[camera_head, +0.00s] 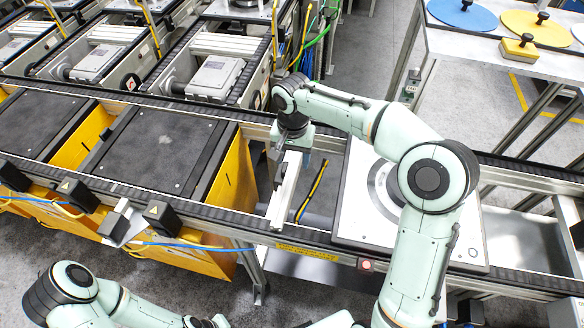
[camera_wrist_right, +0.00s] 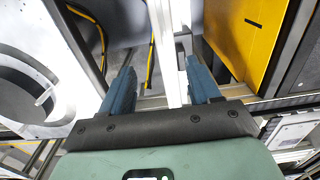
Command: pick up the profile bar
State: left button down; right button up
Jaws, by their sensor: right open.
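The profile bar (camera_head: 285,190) is a slim pale metal bar. It lies across the conveyor frame in the head view, between the yellow-sided bins and the white round-holed plate. In the right wrist view the bar (camera_wrist_right: 166,50) runs up from between the fingers. My right gripper (camera_head: 287,158) is over the bar's far end. Its two blue fingers (camera_wrist_right: 160,82) are apart, one on each side of the bar. I cannot tell whether they touch it. My left arm shows at the bottom left of the head view, its gripper below the frame.
The white plate (camera_head: 350,220) with a grey ring lies right of the bar. Bins with dark tops (camera_head: 155,147) stand to the left. A table (camera_head: 480,45) with coloured discs is at the back right.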

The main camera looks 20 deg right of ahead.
aim_at(289, 178)
notch_tip(289, 178, down, 4)
jog(key=shift+w+r, duration=0.15)
jog(key=shift+r, duration=0.1)
jog(key=shift+w+a+f, duration=0.1)
jog(key=shift+a+f, duration=0.1)
jog(key=shift+f, duration=1.1)
jog(key=shift+a+f, duration=0.2)
jog(key=shift+f, duration=1.1)
grip_shut()
